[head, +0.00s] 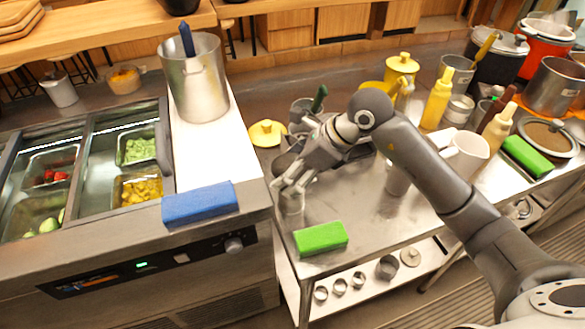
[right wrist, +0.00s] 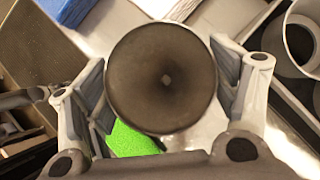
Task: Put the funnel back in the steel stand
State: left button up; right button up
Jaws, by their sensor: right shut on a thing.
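The funnel (right wrist: 165,80) fills the middle of the right wrist view as a dark round cone with a small hole at its centre. My right gripper (head: 290,186) has its fingers on both sides of it and is shut on it. In the head view the funnel (head: 292,205) shows as a small grey shape under the fingers, at the left end of the steel table. Its lower part is hard to make out. I cannot pick out the steel stand with certainty; my right arm covers part of the table. My left gripper is not in view.
A green sponge (head: 321,238) lies near the table's front edge, and a blue sponge (head: 200,203) lies on the counter to the left. A metal cup (head: 302,108) and a yellow lid (head: 267,132) are behind the gripper. A yellow bottle (head: 438,98) stands further right.

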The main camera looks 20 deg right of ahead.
jog(key=shift+f, duration=0.15)
jog(key=shift+f+b, duration=1.2)
jog(key=o, duration=0.8)
jog(key=shift+c, duration=0.2)
jog(key=shift+r, duration=0.1)
jog(key=shift+r+p, duration=1.75)
jog(key=shift+r, duration=1.2)
